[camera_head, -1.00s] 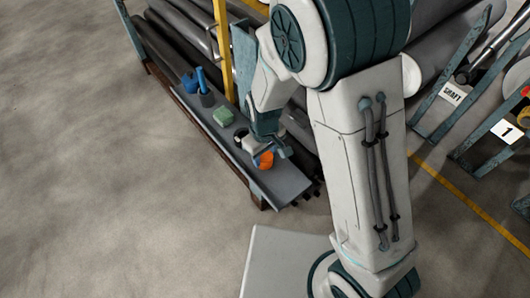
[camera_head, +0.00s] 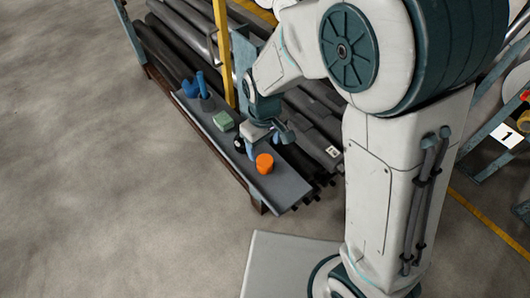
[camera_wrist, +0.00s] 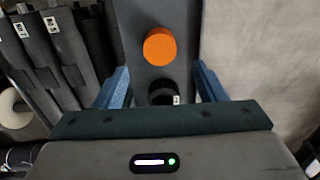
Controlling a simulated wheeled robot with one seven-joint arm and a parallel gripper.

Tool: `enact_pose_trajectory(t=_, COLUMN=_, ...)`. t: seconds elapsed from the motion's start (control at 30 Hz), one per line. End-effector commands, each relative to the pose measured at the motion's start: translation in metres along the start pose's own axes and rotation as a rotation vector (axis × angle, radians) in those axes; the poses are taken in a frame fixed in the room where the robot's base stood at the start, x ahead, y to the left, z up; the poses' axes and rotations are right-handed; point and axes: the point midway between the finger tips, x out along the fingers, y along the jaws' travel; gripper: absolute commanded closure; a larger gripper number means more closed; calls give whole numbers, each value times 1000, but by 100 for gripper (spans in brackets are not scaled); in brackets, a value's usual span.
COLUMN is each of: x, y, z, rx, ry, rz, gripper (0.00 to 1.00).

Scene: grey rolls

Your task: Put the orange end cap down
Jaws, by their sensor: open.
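The orange end cap (camera_head: 264,163) rests on the narrow grey shelf (camera_head: 285,188) at the side of the rack, near the shelf's front end. In the wrist view the orange end cap (camera_wrist: 160,46) stands on the grey surface, beyond my fingertips. My gripper (camera_head: 264,142) is just behind the cap in the head view, apart from it. In the wrist view my gripper (camera_wrist: 160,85) has its two blue fingers spread wide, with nothing held between them.
A black ring-like item with a white label (camera_wrist: 162,94) stands on the shelf near my gripper. Grey rolls (camera_wrist: 62,50) lie beside the shelf. Open floor (camera_head: 90,180) is at left.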

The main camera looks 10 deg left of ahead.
Motion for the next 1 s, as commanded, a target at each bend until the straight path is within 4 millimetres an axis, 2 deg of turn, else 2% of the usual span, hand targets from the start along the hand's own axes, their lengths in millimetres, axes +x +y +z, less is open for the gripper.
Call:
enact_pose_trajectory(t=0.03, x=-10, y=0, z=0, rx=0, ry=4, rz=0, gripper=35)
enact_pose_trajectory(t=0.2, x=-35, y=0, z=-1, rx=0, ry=3, rz=1, gripper=35)
enact_pose_trajectory(t=0.33, x=-44, y=0, z=0, rx=1, ry=1, rz=0, gripper=35)
enact_pose_trajectory(t=0.53, x=-46, y=1, z=1, rx=3, ry=0, rz=0, gripper=35)
enact_pose_trajectory(t=0.67, x=-57, y=12, z=11, rx=50, ry=17, rz=-1, gripper=35)
enact_pose_trajectory(t=0.77, x=-75, y=32, z=33, rx=144, ry=49, rz=-1, gripper=35)
enact_pose_trajectory(t=0.9, x=-106, y=62, z=81, rx=328, ry=106, rz=8, gripper=35)
enact_pose_trajectory(t=1.0, x=-123, y=76, z=118, rx=461, ry=146, rz=24, gripper=35)
